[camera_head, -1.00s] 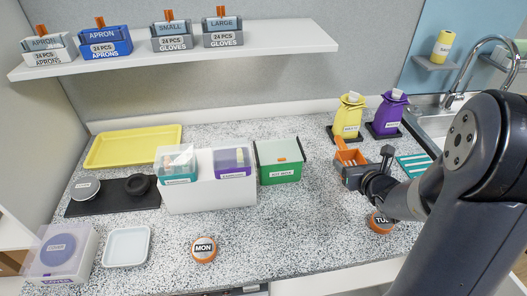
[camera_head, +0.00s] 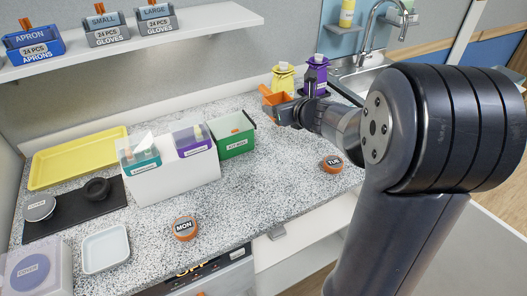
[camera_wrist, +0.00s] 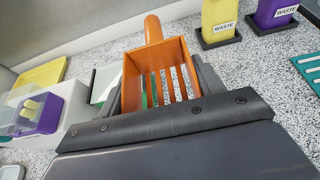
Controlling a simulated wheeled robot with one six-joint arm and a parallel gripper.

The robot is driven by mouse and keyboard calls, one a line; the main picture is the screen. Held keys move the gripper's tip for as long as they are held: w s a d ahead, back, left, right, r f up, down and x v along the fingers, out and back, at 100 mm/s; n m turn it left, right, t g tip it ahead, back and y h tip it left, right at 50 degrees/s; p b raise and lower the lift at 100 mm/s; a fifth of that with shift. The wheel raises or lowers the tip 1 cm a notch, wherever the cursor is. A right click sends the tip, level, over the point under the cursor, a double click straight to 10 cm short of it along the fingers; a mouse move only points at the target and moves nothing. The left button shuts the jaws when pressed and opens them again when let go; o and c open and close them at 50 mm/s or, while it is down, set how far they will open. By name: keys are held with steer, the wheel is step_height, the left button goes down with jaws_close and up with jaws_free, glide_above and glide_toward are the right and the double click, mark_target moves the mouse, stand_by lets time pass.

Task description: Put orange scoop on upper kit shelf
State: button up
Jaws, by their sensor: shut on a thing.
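The orange scoop (camera_head: 272,97) is in my gripper (camera_head: 286,110), near the yellow waste container at the back right of the counter. In the wrist view the scoop (camera_wrist: 176,55) has a slotted floor, and its handle points away from me. My gripper (camera_wrist: 160,88) is shut on its bowl, with a grey finger along each side. The counter and part of a green box show through the slots.
On the counter are a green box (camera_head: 234,146), a white stand (camera_head: 180,182), a yellow tray (camera_head: 45,170), a white dish (camera_head: 105,249) and round MON (camera_head: 185,228) and TUE (camera_head: 331,163) containers. Yellow (camera_head: 283,80) and purple (camera_head: 315,77) waste containers stand near the sink.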

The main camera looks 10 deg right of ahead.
mark_target(279, 155)
step_height(279, 155, down, 16)
steer(key=b, duration=0.3)
steer(key=shift+r+b, duration=0.2)
steer(key=shift+b, duration=0.2)
steer(key=shift+f, duration=0.2)
steer(key=o, duration=1)
steer(key=shift+r, duration=0.15)
